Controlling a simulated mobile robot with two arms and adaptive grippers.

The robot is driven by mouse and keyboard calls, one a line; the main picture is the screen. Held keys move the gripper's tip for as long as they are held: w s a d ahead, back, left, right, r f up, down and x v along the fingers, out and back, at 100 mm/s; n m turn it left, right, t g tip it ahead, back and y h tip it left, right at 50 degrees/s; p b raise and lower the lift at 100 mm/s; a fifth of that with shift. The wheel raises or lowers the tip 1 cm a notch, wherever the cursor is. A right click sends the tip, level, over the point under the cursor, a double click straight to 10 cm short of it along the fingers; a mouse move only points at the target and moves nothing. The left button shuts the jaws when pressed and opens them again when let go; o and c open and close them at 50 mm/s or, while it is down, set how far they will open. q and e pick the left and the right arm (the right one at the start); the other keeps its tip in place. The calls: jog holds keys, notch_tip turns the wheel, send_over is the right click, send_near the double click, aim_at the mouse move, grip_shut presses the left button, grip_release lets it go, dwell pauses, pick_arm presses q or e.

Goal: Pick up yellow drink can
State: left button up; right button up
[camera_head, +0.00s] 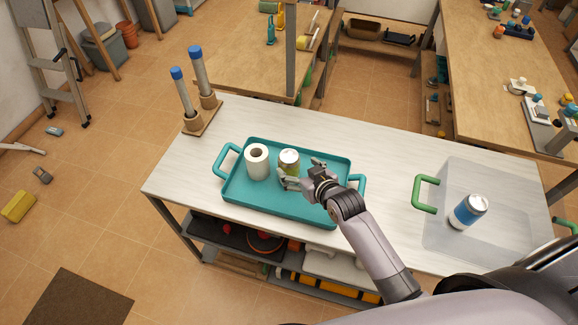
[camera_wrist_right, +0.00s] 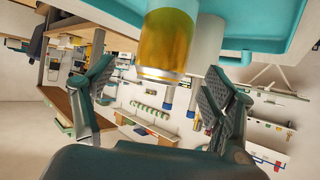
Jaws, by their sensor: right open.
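The yellow drink can (camera_head: 289,162) stands upright in the teal tray (camera_head: 280,211) on the white table, just right of a white paper roll (camera_head: 256,161). My right gripper (camera_head: 303,174) is open over the tray, at the can's near right side. In the right wrist view the yellow can (camera_wrist_right: 167,42) appears upside down at the top, ahead of and between the spread fingers of the gripper (camera_wrist_right: 161,84). No finger appears closed on it. The tray (camera_wrist_right: 265,22) also shows there, with the roll (camera_wrist_right: 208,40) behind the can. My left gripper is not in view.
A clear tray (camera_head: 440,239) with green handles holds a blue and white can (camera_head: 468,211) at the table's right. A wooden holder (camera_head: 203,118) with two blue-capped tubes stands at the far left corner. The tabletop between the trays is mostly clear.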

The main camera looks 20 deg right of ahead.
aim_at(289, 161)
jog(key=shift+p+x, duration=0.55)
jog(key=shift+x, duration=2.7)
jog(key=shift+a+r, duration=0.1)
jog(key=shift+a, duration=0.05)
jog(key=shift+c, duration=0.2)
jog(key=c, duration=1.5)
jog(key=shift+r, duration=0.1)
jog(key=shift+c, duration=0.3)
